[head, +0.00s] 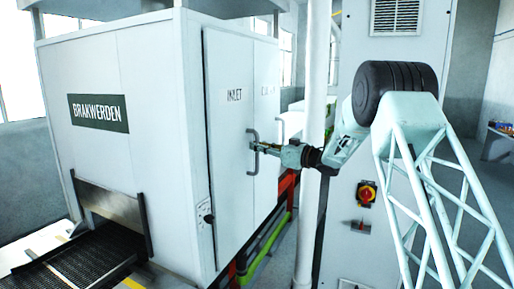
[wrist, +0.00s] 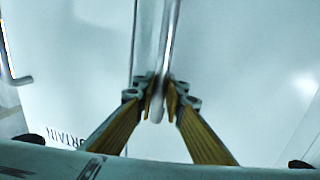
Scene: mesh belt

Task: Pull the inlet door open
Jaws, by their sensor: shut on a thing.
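The inlet door (head: 228,124) is a pale panel marked "INLET" on the side of the white machine. It looks flush with the panel beside it. Its upright metal bar handle (head: 252,162) is near the door's right edge and also shows in the wrist view (wrist: 169,40). My gripper (head: 257,147) comes in from the right and is shut on this handle. In the wrist view my gripper's fingers (wrist: 160,100) lie on both sides of the bar near its end, with a door seam just left of it.
A second door with its own handle (head: 281,132) stands right of the inlet door; that handle shows at the wrist view's left edge (wrist: 12,62). A mesh belt (head: 75,262) is at lower left.

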